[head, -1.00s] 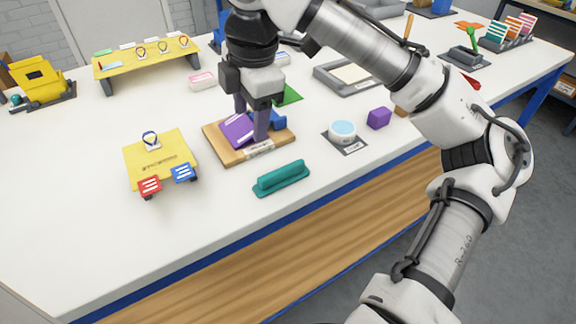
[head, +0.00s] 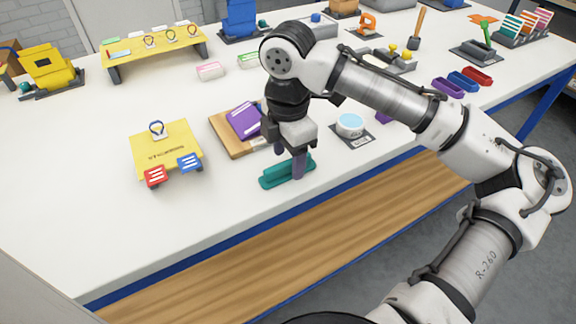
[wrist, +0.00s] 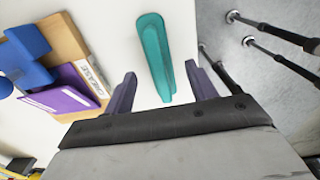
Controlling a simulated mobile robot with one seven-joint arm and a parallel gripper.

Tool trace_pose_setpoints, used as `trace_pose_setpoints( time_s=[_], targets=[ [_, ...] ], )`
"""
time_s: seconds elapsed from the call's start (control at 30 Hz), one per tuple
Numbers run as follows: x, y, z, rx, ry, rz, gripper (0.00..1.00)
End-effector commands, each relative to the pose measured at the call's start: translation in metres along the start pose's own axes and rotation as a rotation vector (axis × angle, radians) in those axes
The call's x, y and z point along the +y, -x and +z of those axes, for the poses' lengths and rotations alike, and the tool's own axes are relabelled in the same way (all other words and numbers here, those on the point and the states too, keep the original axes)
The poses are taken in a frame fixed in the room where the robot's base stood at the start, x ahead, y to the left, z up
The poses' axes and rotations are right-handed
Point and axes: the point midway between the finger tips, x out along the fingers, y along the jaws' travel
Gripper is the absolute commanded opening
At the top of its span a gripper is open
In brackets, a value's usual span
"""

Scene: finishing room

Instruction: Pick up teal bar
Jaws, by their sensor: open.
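The teal bar (head: 274,177) lies on the white table near its front edge, with a flat base and a raised ridge. In the wrist view the teal bar (wrist: 155,50) points away from my gripper, and its near end lies between the two fingers. My gripper (head: 290,170) is over the bar in the head view and hides part of it. In the wrist view my gripper (wrist: 160,92) is open, with a purple-grey finger to each side and a gap between each finger and the bar. I cannot tell the exact height of the fingertips above the table.
A wooden board (head: 230,145) with a purple piece (head: 243,121) lies just behind and left of the bar. A yellow stand (head: 165,150) with red and blue tags is further left. A round light-blue tin (head: 350,122) sits to the right. The table front is clear.

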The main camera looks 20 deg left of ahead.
Motion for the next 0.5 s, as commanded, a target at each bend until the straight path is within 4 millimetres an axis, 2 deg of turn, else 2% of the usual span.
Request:
trace_pose_setpoints(
  time_s=[0.17, 0.4, 0.43, 0.5],
  targets=[
    [0.0, -0.019, 0.0, 0.0, 0.001, -0.001, 0.56],
    [0.0, -0.022, 0.0, 0.001, 0.001, 0.0, 0.56],
    [0.0, -0.022, 0.0, 0.001, 0.001, 0.0, 0.55],
    [0.0, -0.022, 0.0, 0.001, 0.001, 0.0, 0.46]
  ],
)
